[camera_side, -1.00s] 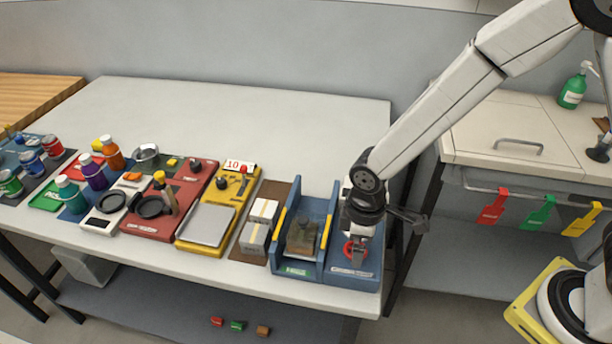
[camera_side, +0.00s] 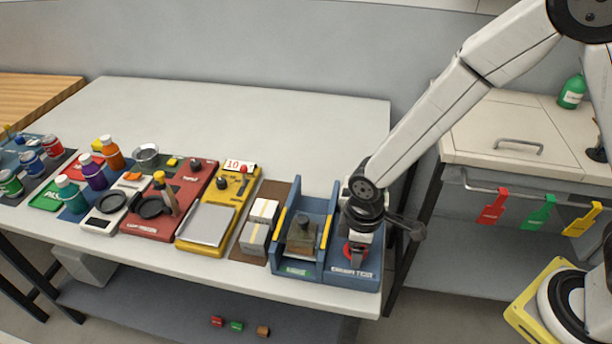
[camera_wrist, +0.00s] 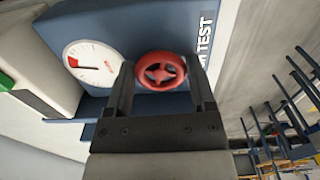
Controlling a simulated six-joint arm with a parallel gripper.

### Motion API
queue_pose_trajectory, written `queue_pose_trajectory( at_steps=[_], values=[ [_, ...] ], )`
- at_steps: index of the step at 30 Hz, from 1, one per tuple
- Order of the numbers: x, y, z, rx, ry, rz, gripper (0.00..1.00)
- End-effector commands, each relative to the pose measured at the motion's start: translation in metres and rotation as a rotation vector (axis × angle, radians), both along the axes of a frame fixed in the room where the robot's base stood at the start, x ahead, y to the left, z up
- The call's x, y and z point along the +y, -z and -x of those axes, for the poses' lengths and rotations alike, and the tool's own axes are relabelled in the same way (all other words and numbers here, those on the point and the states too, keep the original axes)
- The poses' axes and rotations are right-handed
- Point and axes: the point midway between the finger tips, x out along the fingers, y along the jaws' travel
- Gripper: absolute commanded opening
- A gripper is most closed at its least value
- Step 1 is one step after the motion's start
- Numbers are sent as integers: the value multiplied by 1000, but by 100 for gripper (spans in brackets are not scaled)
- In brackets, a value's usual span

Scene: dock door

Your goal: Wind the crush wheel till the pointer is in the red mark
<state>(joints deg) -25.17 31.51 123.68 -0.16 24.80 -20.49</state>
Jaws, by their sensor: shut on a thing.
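The red crush wheel (camera_wrist: 160,71) sits on the blue crush test unit (camera_side: 352,272), whose label partly reads "TEST". My gripper (camera_wrist: 160,78) has one finger on each side of the wheel and is shut on it. In the side view my gripper (camera_side: 357,246) points down over the wheel, which is partly hidden. The white round dial (camera_wrist: 94,60) is left of the wheel in the wrist view. It has a red mark (camera_wrist: 73,62) at its left edge. The thin pointer lies on the left side, close to the mark; I cannot tell whether it is inside.
A blue open-topped fixture (camera_side: 281,252) holding a dark block (camera_side: 302,236) stands directly left of the test unit. The rear of the table is clear.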

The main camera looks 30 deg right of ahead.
Motion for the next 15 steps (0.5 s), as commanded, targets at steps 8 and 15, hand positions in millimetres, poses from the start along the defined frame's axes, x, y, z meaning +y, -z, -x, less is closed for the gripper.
queue_pose_trajectory(
  at_steps=[8, 15],
  values=[
    [0, 0, 0, 1, 62, -1, 11],
    [0, 0, 0, 1, 61, -1, 86]
  ],
)
